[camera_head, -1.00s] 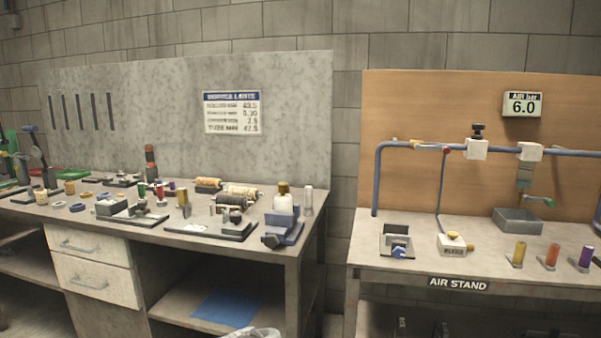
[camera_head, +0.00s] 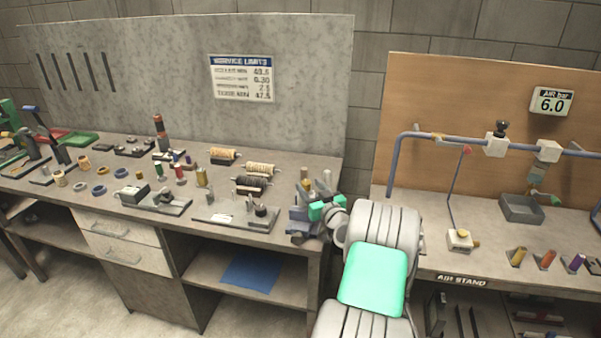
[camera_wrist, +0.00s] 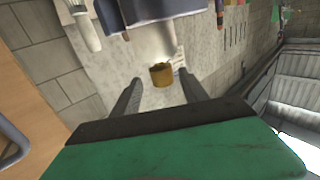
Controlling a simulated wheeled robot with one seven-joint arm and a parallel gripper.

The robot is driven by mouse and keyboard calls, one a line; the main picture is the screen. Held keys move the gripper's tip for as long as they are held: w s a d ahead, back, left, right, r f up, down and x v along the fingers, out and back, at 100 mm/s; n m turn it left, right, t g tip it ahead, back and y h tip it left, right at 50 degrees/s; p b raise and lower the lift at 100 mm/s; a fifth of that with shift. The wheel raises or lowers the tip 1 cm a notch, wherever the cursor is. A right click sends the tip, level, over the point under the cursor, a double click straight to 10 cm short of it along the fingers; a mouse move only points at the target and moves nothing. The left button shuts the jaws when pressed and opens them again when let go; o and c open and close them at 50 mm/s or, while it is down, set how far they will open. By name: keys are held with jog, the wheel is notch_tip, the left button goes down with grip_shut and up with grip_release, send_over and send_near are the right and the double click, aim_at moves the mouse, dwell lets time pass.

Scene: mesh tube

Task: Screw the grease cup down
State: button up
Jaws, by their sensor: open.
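The grease cup (camera_wrist: 162,75) shows in the wrist view as a brass knurled cap on a pale body (camera_wrist: 155,42), above a blue-grey vise (camera_wrist: 150,10). In the head view its brass top (camera_head: 305,174) shows at the bench's right end, with its lower part hidden by my gripper (camera_head: 312,200). In the wrist view my gripper (camera_wrist: 161,78) is open, one dark finger on each side of the cap. Gaps show between cap and fingers; I cannot tell how deep the cap sits between them.
A pale cylinder (camera_wrist: 82,28) stands close beside the vise. The grey bench (camera_head: 125,222) holds spools (camera_head: 260,168) and a small fixture (camera_head: 237,215) left of the vise. The air stand (camera_head: 475,268) is to the right, across a gap.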

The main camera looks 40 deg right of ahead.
jog(key=p+x, duration=0.1)
jog(key=x, duration=0.4)
jog(key=shift+w+a+f, duration=0.1)
jog(key=shift+w+f, duration=0.05)
jog(key=shift+w, duration=0.25)
jog(key=shift+c, duration=0.2)
grip_shut()
